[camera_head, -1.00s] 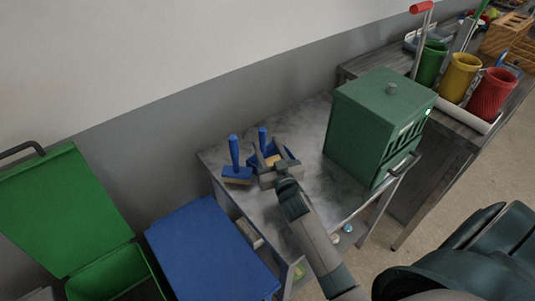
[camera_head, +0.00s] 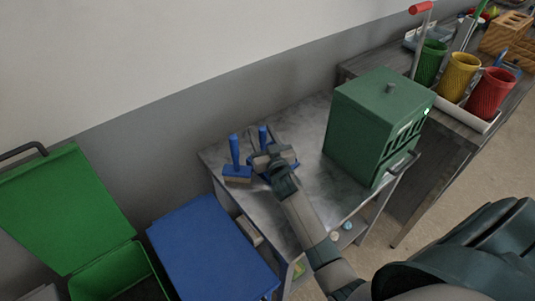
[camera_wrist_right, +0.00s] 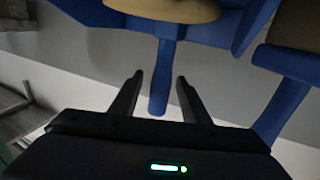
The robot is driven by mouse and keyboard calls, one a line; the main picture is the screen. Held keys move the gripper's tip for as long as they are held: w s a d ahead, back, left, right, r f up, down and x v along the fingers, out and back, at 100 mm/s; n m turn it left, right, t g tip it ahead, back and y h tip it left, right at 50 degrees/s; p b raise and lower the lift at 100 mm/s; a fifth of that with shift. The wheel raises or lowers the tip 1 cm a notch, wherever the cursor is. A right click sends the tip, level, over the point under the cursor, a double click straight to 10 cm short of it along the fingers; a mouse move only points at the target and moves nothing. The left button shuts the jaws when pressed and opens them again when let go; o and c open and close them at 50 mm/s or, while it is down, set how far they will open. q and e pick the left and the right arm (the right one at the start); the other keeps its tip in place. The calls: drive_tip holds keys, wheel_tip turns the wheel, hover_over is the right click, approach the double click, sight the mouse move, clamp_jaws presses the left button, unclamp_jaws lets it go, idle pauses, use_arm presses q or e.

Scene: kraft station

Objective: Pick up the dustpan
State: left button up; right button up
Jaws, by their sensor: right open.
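The blue dustpan (camera_head: 262,135) is on the grey metal table, its handle standing up; my right gripper (camera_head: 266,157) hides much of its pan in the head view. In the right wrist view the dustpan's handle (camera_wrist_right: 159,92) lies between the two open fingers of my right gripper (camera_wrist_right: 160,80), with a gap on each side. A tan object (camera_wrist_right: 165,9) shows in or against the pan there. A blue hand brush (camera_head: 236,160) with tan bristles stands just left of the dustpan; its handle (camera_wrist_right: 282,105) is right of the fingers. My left gripper is not in view.
A green metal box (camera_head: 372,125) stands on the right part of the table (camera_head: 318,190). A blue-lidded bin (camera_head: 210,250) and an open green bin (camera_head: 65,205) are at left. Green, yellow and red cups (camera_head: 490,92) stand on the back-right bench. A grey wall runs behind.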

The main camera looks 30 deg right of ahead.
drive_tip(key=shift+w+d, duration=0.2)
drive_tip(key=shift+w, duration=1)
drive_tip(key=shift+c, duration=0.5)
clamp_jaws()
